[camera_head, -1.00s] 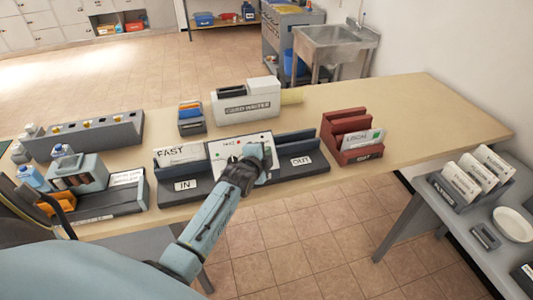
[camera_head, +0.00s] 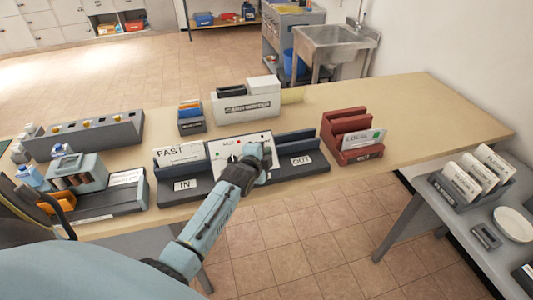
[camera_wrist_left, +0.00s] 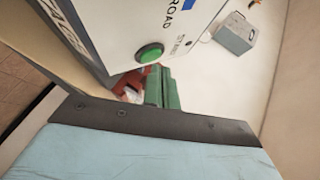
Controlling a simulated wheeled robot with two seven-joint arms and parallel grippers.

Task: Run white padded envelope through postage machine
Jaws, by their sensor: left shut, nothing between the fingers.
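The postage machine (camera_head: 217,160) stands at the table's front edge, with an IN tray (camera_head: 198,187) at left and an OUT tray (camera_head: 305,172) at right. Its white upright panel carries coloured buttons; a green button (camera_wrist_left: 149,52) shows large in the left wrist view. A white flat piece reading FAST (camera_head: 180,153) stands in the IN side; I cannot tell for sure whether it is the padded envelope. My left gripper (camera_head: 262,160) is shut and empty in front of the panel's right part, hiding some of it. My right gripper is out of view.
A red rack (camera_head: 345,125) holds a white piece reading LOCAL (camera_head: 364,137). A white boxy device (camera_head: 246,105) stands behind the machine. A grey device (camera_head: 100,190) stands at left. A side table with a card rack (camera_head: 470,183) is at right. The table's far right is clear.

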